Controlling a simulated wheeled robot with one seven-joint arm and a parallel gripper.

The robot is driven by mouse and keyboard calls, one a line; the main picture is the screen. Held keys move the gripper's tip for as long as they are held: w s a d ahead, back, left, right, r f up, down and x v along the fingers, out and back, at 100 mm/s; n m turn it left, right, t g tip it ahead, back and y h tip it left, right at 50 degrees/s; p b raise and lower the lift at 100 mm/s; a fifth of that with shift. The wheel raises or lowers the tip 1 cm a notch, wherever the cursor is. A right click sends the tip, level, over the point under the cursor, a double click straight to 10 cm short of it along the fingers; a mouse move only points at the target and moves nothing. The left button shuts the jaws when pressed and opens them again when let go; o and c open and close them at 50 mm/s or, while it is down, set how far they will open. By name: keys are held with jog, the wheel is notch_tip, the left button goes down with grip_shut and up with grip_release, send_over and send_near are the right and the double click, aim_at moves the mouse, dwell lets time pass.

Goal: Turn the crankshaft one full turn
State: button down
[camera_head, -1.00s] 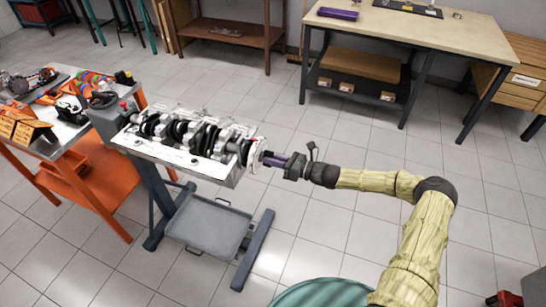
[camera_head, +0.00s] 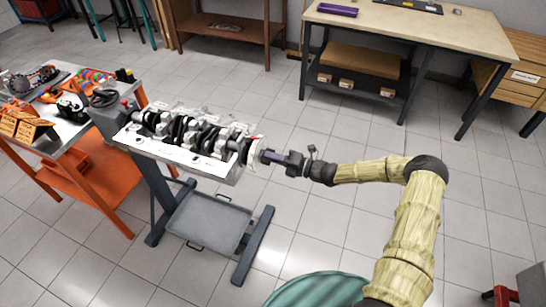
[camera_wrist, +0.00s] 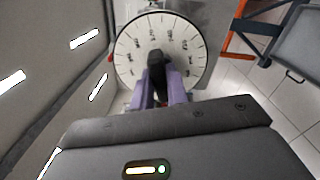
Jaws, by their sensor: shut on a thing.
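The crankshaft (camera_head: 205,139), with dark counterweights, lies in the pale engine block (camera_head: 180,154) on a grey stand. A white degree wheel (camera_head: 256,153) is on its right end, and the wrist view shows the wheel (camera_wrist: 131,55) face-on with marks around its rim. My gripper (camera_head: 268,156) is at that end, in line with the shaft. In the wrist view its purple fingers (camera_wrist: 161,93) are shut on a dark piece (camera_wrist: 157,66) at the wheel's centre. The fingers hide part of that piece and the lower wheel.
A grey tray (camera_head: 208,222) sits low on the stand. An orange cart (camera_head: 95,178) with parts on top stands close at left. A workbench (camera_head: 425,30) is at the back right.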

jog(key=m, duration=1.1)
jog(key=shift+s+f+m, duration=0.1)
jog(key=shift+f+m, duration=0.15)
jog(key=shift+m, duration=0.15)
jog(key=c, duration=1.4)
grip_release()
jog(key=shift+r, duration=0.1)
jog(key=b+v, duration=0.2)
jog(key=v, duration=1.5)
jog(key=shift+d+b, duration=0.15)
jog(key=shift+b, duration=0.15)
